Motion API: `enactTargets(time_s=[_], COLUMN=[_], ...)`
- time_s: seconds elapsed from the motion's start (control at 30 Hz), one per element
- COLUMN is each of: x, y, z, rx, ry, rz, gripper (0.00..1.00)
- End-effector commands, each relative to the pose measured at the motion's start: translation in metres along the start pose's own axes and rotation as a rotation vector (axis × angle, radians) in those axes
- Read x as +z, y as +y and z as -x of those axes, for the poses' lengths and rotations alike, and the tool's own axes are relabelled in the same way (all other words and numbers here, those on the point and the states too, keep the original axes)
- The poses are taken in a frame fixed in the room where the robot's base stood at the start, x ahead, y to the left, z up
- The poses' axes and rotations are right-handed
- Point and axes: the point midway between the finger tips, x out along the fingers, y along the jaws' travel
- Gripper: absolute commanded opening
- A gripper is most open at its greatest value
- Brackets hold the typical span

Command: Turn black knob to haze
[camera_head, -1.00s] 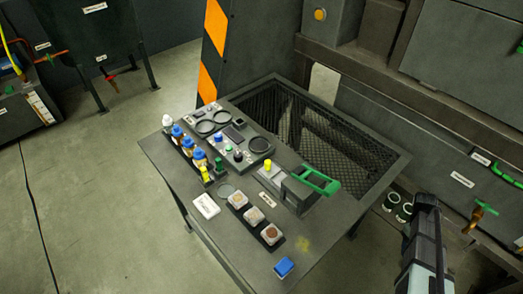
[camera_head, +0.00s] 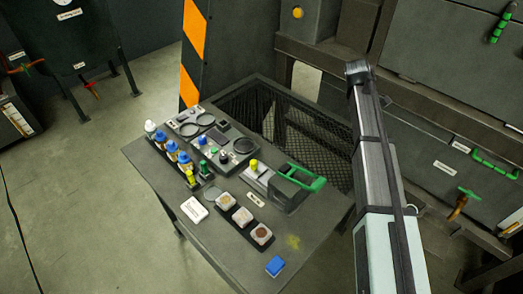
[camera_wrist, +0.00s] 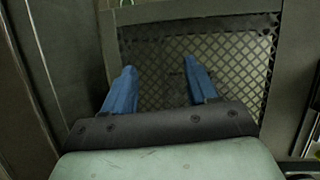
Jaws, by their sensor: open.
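The black knob (camera_head: 223,157) is a small dark knob on the grey control panel (camera_head: 187,131), in the head view. A green knob (camera_head: 213,151) and a blue knob (camera_head: 202,139) stand close by it. Any "haze" lettering is too small to read. My gripper (camera_wrist: 160,80) shows in the wrist view as two blue fingers spread apart with nothing between them. They are over a black mesh, away from the panel. In the head view my arm rises at the right of the table, and the fingers cannot be made out. The black knob is not in the wrist view.
The table (camera_head: 236,262) also holds blue-capped bottles (camera_head: 171,148), a green-handled device (camera_head: 300,185), a row of small blocks (camera_head: 242,216) and a blue block (camera_head: 275,266). A mesh (camera_head: 305,135) fills the table's back right. Grey cabinets (camera_head: 440,110) stand behind my arm.

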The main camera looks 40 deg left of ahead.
Motion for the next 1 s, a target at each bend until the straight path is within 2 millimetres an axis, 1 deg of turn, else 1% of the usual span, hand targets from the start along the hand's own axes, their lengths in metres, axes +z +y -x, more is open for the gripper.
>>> enactTargets(time_s=[0.03, 0.07, 0.1, 0.17, 0.2, 0.27, 0.3, 0.37, 0.4, 0.47, 0.5, 0.57, 0.6, 0.67, 0.7, 0.8, 0.9, 1.0], x=[-0.022, -0.034, -0.050, -0.073, -0.088, -0.110, -0.124, -0.144, -0.156, -0.175, -0.186, -0.203, -0.213, -0.227, -0.236, -0.252, -0.263, -0.270], y=[-0.015, -0.023, -0.035, -0.053, -0.066, -0.086, -0.100, -0.121, -0.136, -0.160, -0.175, -0.200, -0.217, -0.242, -0.258, -0.293, -0.321, -0.337], z=[0.015, 0.023, 0.033, 0.049, 0.059, 0.074, 0.084, 0.099, 0.109, 0.124, 0.133, 0.147, 0.157, 0.171, 0.179, 0.196, 0.209, 0.217], rx=[0.005, 0.008, 0.009, 0.013, 0.015, 0.016, 0.018, 0.020, 0.020, 0.021, 0.022, 0.022, 0.022, 0.021, 0.020, 0.018, 0.015, 0.014], ry=[0.022, 0.035, 0.054, 0.080, 0.097, 0.124, 0.141, 0.166, 0.183, 0.208, 0.223, 0.247, 0.263, 0.285, 0.299, 0.328, 0.350, 0.364], rz=[0.042, 0.067, 0.100, 0.148, 0.181, 0.232, 0.265, 0.314, 0.349, 0.401, 0.434, 0.487, 0.522, 0.571, 0.603, 0.675, 0.727, 0.760], gripper=[0.58, 0.58, 0.58, 0.58, 0.58, 0.58, 0.58, 0.58, 0.58, 0.58, 0.58, 0.58, 0.58, 0.58, 0.58, 0.58, 0.58, 0.58])
